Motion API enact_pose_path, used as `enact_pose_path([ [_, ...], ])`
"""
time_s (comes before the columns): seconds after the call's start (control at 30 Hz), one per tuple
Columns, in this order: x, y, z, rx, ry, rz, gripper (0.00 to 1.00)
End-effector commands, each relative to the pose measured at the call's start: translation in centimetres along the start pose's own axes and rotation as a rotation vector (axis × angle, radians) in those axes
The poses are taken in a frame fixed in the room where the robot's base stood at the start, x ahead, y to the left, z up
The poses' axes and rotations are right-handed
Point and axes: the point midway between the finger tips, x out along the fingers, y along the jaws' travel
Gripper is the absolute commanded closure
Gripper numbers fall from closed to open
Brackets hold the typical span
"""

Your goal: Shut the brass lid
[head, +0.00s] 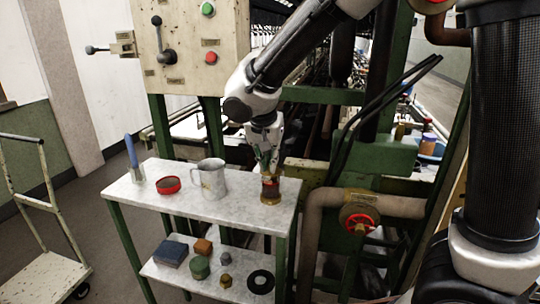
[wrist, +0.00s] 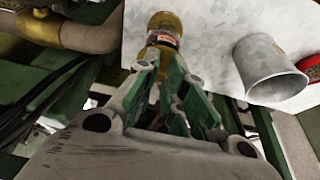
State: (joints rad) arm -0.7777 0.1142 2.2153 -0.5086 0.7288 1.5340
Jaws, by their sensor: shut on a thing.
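A small jar (head: 270,188) with a brass-coloured base and a clear, reddish labelled middle stands upright at the right end of the marble-topped table. It also shows in the wrist view (wrist: 164,40). My gripper (head: 267,166) points down over the jar from above. In the wrist view my gripper's green-padded fingers (wrist: 170,82) are shut on a brass piece at the jar's top, which looks like the brass lid (wrist: 174,78). The fingers hide much of the lid, so I cannot tell how tightly it sits on the jar.
A grey metal mug (head: 212,180) stands left of the jar, then a red round tin (head: 168,185) and a blue-handled tool (head: 133,158). The lower shelf (head: 180,272) holds several small items. A pipe with a red valve wheel (head: 359,222) is close to the table's right.

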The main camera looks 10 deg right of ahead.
Motion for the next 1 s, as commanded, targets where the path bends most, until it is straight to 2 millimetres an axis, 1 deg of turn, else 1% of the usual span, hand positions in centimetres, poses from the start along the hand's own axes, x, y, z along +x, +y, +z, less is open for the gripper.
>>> enact_pose_path([
  [0.3, 0.61, 0.00, 0.23, -0.001, 0.107, 0.001, 1.00],
  [0.8, 0.71, 0.03, 0.19, 0.001, 0.126, 0.002, 1.00],
  [0.83, 0.71, 0.03, 0.19, 0.001, 0.126, 0.002, 0.85],
  [0.9, 0.71, 0.03, 0.19, 0.001, 0.125, 0.002, 0.72],
  [0.93, 0.71, 0.03, 0.19, 0.001, 0.125, 0.002, 0.66],
  [0.97, 0.71, 0.03, 0.19, 0.001, 0.125, 0.002, 0.63],
  [1.0, 0.70, 0.04, 0.20, 0.001, 0.125, 0.002, 0.63],
])
